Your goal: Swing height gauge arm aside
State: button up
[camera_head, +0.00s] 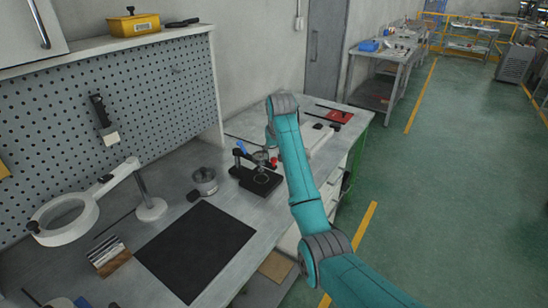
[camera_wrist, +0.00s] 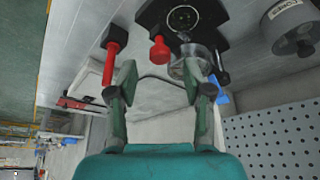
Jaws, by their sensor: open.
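The height gauge appears to be the small black stand (camera_head: 257,180) on the bench, with a flat base, a round ringed plate and an upright. In the wrist view its black base (camera_wrist: 215,18) is at the top, with a clear round part (camera_wrist: 195,62) beside it. A short red knob (camera_wrist: 158,50) and a longer red handle (camera_wrist: 112,68) stand near the base. I cannot tell for sure which part is the swinging arm. My gripper (camera_wrist: 160,85) is open, its fingers spread, with nothing clearly held between them. In the head view my arm mostly hides it.
A grey round pot (camera_head: 205,182) stands left of the gauge. A black mat (camera_head: 195,248) lies in front. A white magnifier lamp (camera_head: 68,217) is at left. A perforated panel (camera_head: 150,95) stands behind the bench. A red item (camera_head: 339,116) lies at the far end.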

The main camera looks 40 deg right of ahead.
aim_at(274, 159)
jog(key=shift+x, duration=1.5)
grip_shut()
